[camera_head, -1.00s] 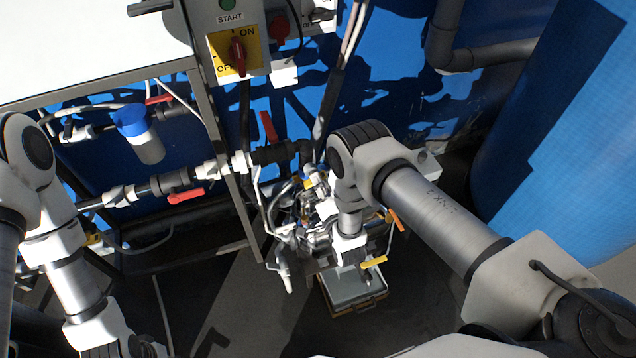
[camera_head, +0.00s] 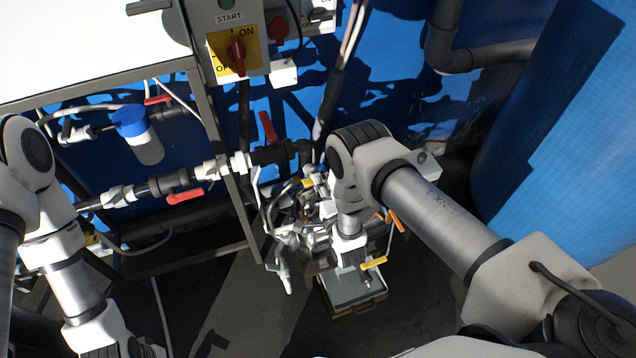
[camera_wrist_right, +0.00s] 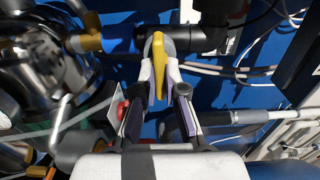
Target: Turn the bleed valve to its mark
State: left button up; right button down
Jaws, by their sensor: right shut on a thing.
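The bleed valve's yellow lever handle (camera_wrist_right: 157,66) shows in the right wrist view, on a round grey hub next to black pipework. The lever stands nearly upright in that picture. My right gripper (camera_wrist_right: 159,82) is shut on this handle, with one pale finger pad on each side of it. In the head view my right arm reaches down to the pipework in the middle, and its fingertips are hard to make out among the fittings. The valve's mark cannot be made out. My left arm comes in at the left of the head view; its gripper is out of the frame.
Shiny metal vessels (camera_wrist_right: 45,65) crowd the wrist view's left. In the head view, a red-handled valve pipe (camera_head: 185,196), a switch box (camera_head: 237,52) and a grey tray (camera_head: 352,290) surround the work area. A blue tank (camera_head: 570,150) stands at right.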

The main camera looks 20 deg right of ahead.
jog(key=shift+d, duration=0.1)
jog(key=c, duration=1.2)
grip_release()
jog(key=shift+d, duration=0.1)
jog(key=shift+c, duration=0.2)
jog(key=s, duration=0.7)
jog(key=shift+s, duration=0.25)
jog(key=shift+d, duration=0.1)
